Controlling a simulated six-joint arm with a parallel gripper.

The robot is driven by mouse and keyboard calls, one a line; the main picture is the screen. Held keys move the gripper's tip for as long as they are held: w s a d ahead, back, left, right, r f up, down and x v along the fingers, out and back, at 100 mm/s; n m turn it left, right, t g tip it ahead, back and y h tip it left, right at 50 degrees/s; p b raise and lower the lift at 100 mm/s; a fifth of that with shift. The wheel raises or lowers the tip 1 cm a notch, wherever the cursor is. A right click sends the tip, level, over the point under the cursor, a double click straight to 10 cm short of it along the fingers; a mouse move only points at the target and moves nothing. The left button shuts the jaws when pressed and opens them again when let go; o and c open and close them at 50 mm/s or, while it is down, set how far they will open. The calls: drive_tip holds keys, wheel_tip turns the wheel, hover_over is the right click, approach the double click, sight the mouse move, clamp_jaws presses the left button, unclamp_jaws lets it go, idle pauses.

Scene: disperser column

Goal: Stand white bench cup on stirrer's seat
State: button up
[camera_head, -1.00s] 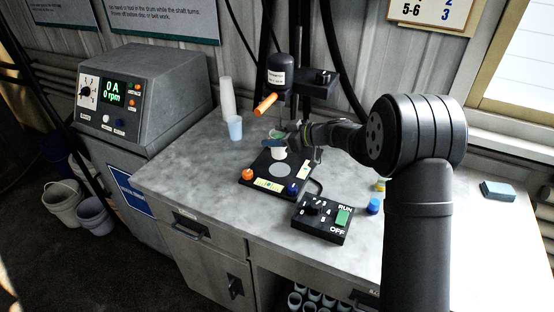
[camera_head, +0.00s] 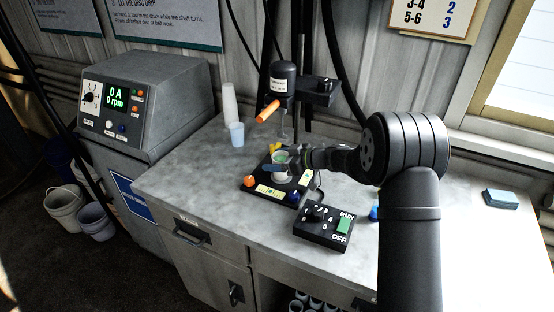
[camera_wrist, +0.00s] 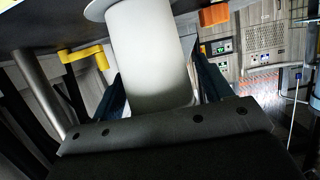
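The white bench cup (camera_head: 281,170), with green contents, is upright in my gripper (camera_head: 284,158) over the stirrer's black plate (camera_head: 263,176). In the wrist view the cup (camera_wrist: 146,60) stands between my two dark blue fingers, which close on its sides. The round grey seat on the plate is hidden behind the cup and gripper. I cannot tell whether the cup's base touches it. The plate has an orange knob (camera_head: 250,181) and a blue knob (camera_head: 293,194) at its front.
The stirrer head (camera_head: 282,80) with its orange handle (camera_head: 267,111) and shaft is behind the cup. A yellow part (camera_wrist: 85,54) is close by. A RUN/OFF control box (camera_head: 324,227) stands in front. Stacked cups (camera_head: 230,103) and a bluish cup (camera_head: 237,134) stand at left.

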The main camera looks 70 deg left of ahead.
drive_tip(key=shift+r, duration=0.15)
drive_tip(key=shift+w+d+r, duration=0.15)
drive_tip(key=shift+w, duration=0.05)
drive_tip(key=v, duration=1.1)
drive_tip(key=shift+w+d, duration=0.15)
drive_tip(key=shift+d, duration=0.05)
drive_tip(key=x, duration=1.2)
drive_tip(key=shift+a, duration=0.1)
wheel_tip(320, 180, up, 3)
drive_tip(key=shift+r, duration=0.35)
